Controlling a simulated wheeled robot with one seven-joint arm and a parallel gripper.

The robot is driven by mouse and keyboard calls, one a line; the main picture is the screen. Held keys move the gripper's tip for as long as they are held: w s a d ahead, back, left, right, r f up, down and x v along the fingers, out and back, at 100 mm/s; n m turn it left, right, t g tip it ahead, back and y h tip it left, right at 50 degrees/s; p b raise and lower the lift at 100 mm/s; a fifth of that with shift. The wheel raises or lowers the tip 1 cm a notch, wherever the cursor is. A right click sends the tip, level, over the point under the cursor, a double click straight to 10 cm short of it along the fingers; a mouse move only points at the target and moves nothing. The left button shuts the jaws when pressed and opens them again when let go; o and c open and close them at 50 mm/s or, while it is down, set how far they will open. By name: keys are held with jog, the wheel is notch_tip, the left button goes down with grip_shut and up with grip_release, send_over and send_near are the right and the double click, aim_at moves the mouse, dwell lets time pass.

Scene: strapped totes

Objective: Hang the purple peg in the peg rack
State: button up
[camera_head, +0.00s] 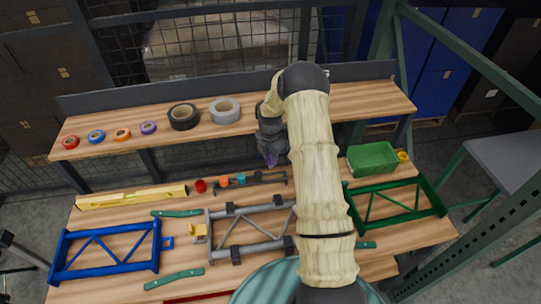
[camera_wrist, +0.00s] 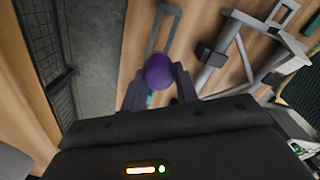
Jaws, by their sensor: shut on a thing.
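The purple peg (camera_wrist: 160,70) is between the two fingers of my gripper (camera_wrist: 159,80), with its round purple end facing the wrist camera. In the head view the peg (camera_head: 271,160) is a small purple patch at the tip of my gripper (camera_head: 271,154), above the back of the workbench. The peg rack (camera_head: 262,181) is a dark bar lying just below and in front of my gripper. Orange and teal pegs (camera_head: 240,178) stand at its left part. I cannot tell whether the purple peg touches the rack.
A grey frame (camera_head: 250,229) lies in front, partly behind my arm. Blue (camera_head: 106,250) and green (camera_head: 397,206) frames lie to the sides. A shelf (camera_head: 340,101) with tape rolls runs behind.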

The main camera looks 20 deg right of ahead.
aim_at(270, 167)
jog(key=shift+f+b, duration=2.45)
jog(key=shift+f, duration=1.6)
jog(key=o, duration=1.1)
jog(key=shift+c, duration=0.2)
notch_tip(270, 167, up, 17)
jog(key=b, duration=0.3)
jog(key=shift+r, duration=0.2)
